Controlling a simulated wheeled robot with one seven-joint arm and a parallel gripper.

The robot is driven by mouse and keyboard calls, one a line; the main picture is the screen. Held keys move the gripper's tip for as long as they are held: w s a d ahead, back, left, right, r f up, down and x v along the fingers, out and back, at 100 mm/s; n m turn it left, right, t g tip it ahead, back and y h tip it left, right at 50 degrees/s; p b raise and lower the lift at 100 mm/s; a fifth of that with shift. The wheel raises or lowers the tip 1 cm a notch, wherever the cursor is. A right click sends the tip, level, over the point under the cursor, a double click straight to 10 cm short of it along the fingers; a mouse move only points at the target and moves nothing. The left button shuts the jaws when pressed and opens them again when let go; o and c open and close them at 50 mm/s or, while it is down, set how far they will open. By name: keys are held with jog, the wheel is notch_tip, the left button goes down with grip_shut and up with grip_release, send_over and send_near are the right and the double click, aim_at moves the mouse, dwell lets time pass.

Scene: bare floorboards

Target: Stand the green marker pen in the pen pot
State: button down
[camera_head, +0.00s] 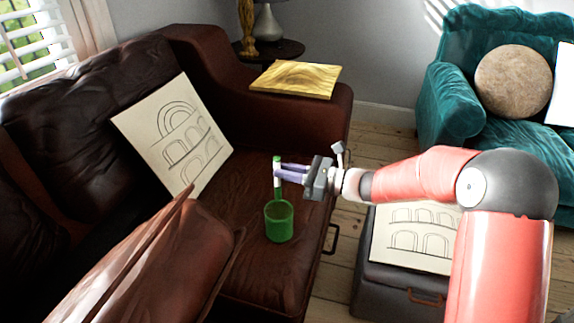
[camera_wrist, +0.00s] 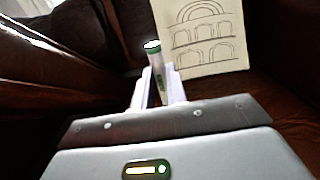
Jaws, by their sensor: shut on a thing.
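The green and white marker pen (camera_head: 277,168) is upright between the fingers of my gripper (camera_head: 284,173), which is shut on it. In the head view the pen's lower end meets the rim area of the green pen pot (camera_head: 279,224); I cannot tell whether its tip is inside. The pot stands upright on the brown leather sofa seat. In the wrist view the pen (camera_wrist: 156,65) rises between the two pale fingertips (camera_wrist: 157,84), tilted slightly. The pot is not visible in the wrist view.
A sheet with arch drawings (camera_head: 178,140) leans on the sofa back. A brown cushion (camera_head: 150,265) is at the front left. A yellow board (camera_head: 295,79) lies on the armrest. Another drawing (camera_head: 415,235) lies on a dark case at right. The seat around the pot is clear.

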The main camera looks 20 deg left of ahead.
notch_tip(320, 180, down, 10)
jog(key=b, duration=0.6)
jog(key=shift+r, duration=0.15)
dwell(0.3)
jog(key=c, duration=1.3)
grip_release()
jog(key=shift+c, duration=0.2)
jog(key=shift+d, duration=0.1)
jog(key=d, duration=0.7)
jog(key=shift+w+d, duration=0.25)
jog(key=shift+w, duration=0.2)
